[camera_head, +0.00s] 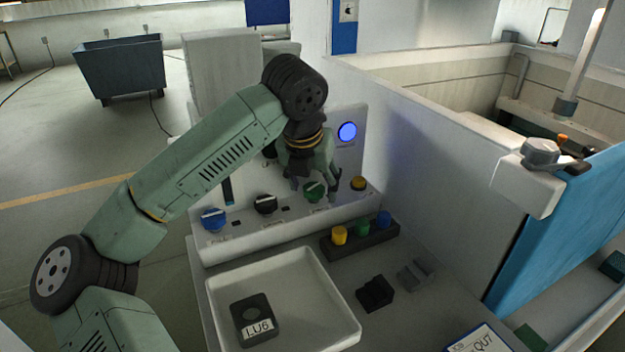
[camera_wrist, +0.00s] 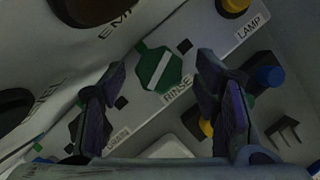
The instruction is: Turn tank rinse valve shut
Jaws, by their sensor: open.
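The rinse valve is a green knob (camera_head: 314,191) with a white stripe, on the sloped front of the white control panel. In the wrist view the green knob (camera_wrist: 153,64) sits above the label RINSE, its stripe slanting from lower left to upper right. My gripper (camera_head: 315,184) is open over this knob. In the wrist view the fingers of my gripper (camera_wrist: 163,72) stand apart, one on each side of the knob, with nothing held. I cannot tell whether either finger touches it.
A black knob (camera_head: 265,204) and a blue knob (camera_head: 213,219) lie left of the rinse knob. A yellow knob (camera_head: 358,183) labelled LAMP is close on its right. A rack (camera_head: 375,241) with coloured pegs and a white tray (camera_head: 222,290) stand in front. A blue lit button (camera_head: 347,131) is behind.

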